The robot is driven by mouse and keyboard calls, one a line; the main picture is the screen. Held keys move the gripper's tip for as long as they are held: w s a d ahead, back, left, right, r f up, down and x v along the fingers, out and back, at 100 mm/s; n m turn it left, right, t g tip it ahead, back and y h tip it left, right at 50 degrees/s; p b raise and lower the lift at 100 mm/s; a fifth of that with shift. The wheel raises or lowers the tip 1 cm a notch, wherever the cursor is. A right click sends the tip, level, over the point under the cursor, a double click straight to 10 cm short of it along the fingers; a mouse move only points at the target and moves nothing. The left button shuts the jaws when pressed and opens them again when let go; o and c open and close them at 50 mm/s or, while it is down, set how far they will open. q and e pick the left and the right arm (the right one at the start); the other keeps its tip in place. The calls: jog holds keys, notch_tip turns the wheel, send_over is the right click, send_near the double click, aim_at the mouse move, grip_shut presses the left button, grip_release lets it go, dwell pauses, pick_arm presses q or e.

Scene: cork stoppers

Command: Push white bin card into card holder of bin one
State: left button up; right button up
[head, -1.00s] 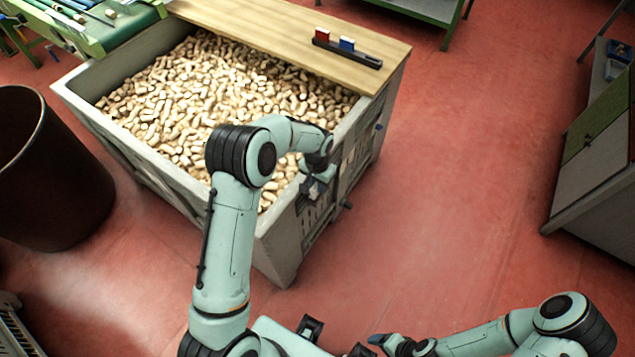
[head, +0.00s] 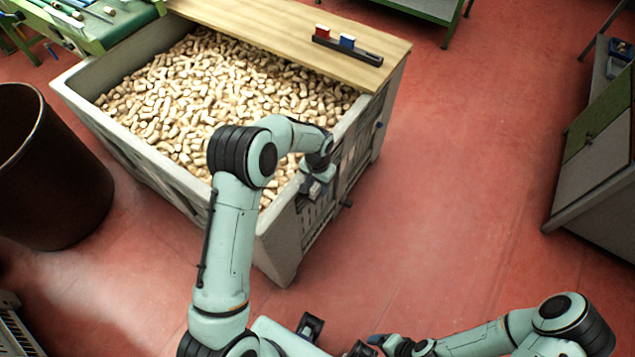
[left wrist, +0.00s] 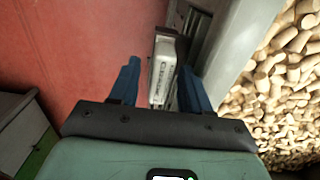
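The white bin card (left wrist: 162,72), with dark lettering, shows between the two blue fingers of my left gripper (left wrist: 158,85) in the left wrist view. A gap shows between the card and the left finger; the other finger is close to the card. The fingers stand apart. A dark frame, seemingly the card holder (left wrist: 166,33), shows at the card's far end; how deep the card sits in it I cannot tell. In the head view my left gripper (head: 314,187) is at the outer side of the grey bin (head: 281,253). My right gripper (head: 377,341) is low in the picture, its opening unclear.
The bin is full of cork stoppers (head: 190,95). A wooden board (head: 250,20) covers its far side and bears a black rack (head: 350,53) with a red and a blue piece. A dark round barrel (head: 50,175) stands left. The red floor to the right is clear.

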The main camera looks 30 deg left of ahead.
pick_arm(q)
jog(key=shift+a+r, duration=0.1)
notch_tip(320, 180, up, 13)
jog(key=shift+d, duration=0.2)
dwell(0.4)
jog(key=shift+r, duration=0.1)
dwell(0.4)
